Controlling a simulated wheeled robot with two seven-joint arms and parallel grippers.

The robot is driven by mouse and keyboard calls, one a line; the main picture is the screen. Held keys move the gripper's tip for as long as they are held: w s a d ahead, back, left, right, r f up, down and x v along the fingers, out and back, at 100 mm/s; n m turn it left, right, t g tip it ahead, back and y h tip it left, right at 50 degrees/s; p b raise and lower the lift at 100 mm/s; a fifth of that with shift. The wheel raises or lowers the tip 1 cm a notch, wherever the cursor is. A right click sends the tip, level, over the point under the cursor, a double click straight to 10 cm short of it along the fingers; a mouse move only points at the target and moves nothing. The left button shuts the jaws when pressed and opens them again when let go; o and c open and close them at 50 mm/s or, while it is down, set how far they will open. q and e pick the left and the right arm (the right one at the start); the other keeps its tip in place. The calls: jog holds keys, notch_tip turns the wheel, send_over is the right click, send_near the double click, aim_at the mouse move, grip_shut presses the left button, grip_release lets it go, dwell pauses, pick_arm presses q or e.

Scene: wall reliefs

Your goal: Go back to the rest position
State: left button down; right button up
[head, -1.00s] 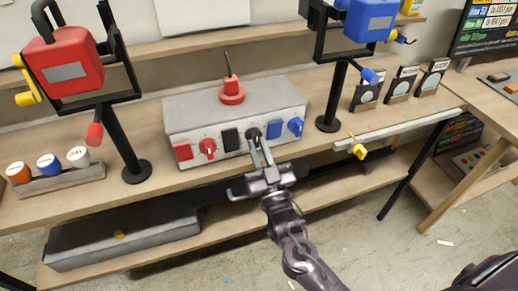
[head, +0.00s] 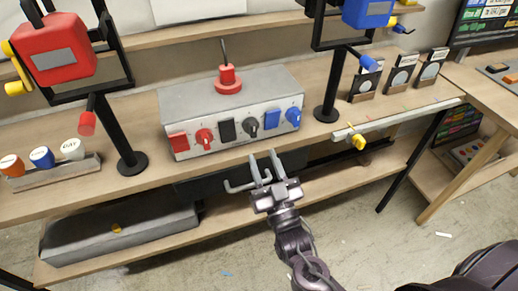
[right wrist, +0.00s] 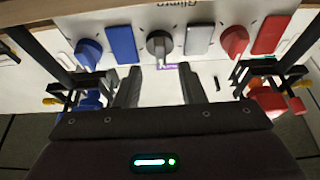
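My right gripper (head: 266,166) is in front of the grey control box (head: 190,100), just below its front face and apart from it. Its two fingers are spread with nothing between them. The right wrist view shows the open fingers (right wrist: 160,85) with the black knob (right wrist: 160,45) beyond the gap. My left gripper is not in view.
A red machine (head: 56,50) and a blue machine (head: 367,12) stand on black posts either side of the box. Labelled cups (head: 42,157) sit at left. A slider rail with a yellow handle (head: 358,141) runs along the right shelf edge.

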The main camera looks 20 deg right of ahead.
jog(key=shift+v, duration=0.9)
jog(key=shift+w, duration=0.1)
